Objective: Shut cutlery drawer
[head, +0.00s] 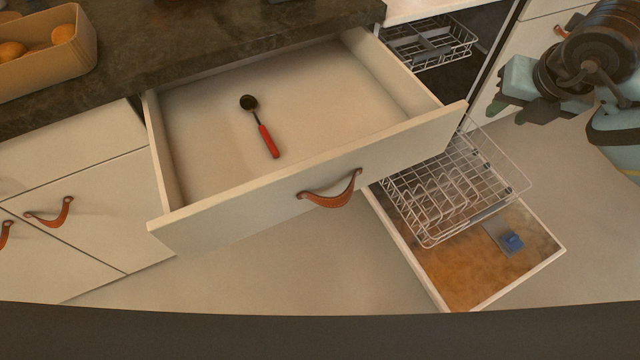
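The cutlery drawer (300,200) is pulled well out from under the dark countertop. Its pale front carries a brown leather pull (332,192). Inside lies a ladle-like utensil (262,130) with a dark round head and a red handle; the rest of the drawer floor is bare. My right gripper (514,108) is at the upper right, to the right of the drawer and apart from it. Its dark green fingertips look spread, with nothing between them. My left gripper is not in view.
To the right, the dishwasher door (545,250) is down, with a wire rack (455,190) out above it and close to the drawer's right corner. A box of oranges (60,50) stands on the countertop (220,40). Floor in front of the drawer is clear.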

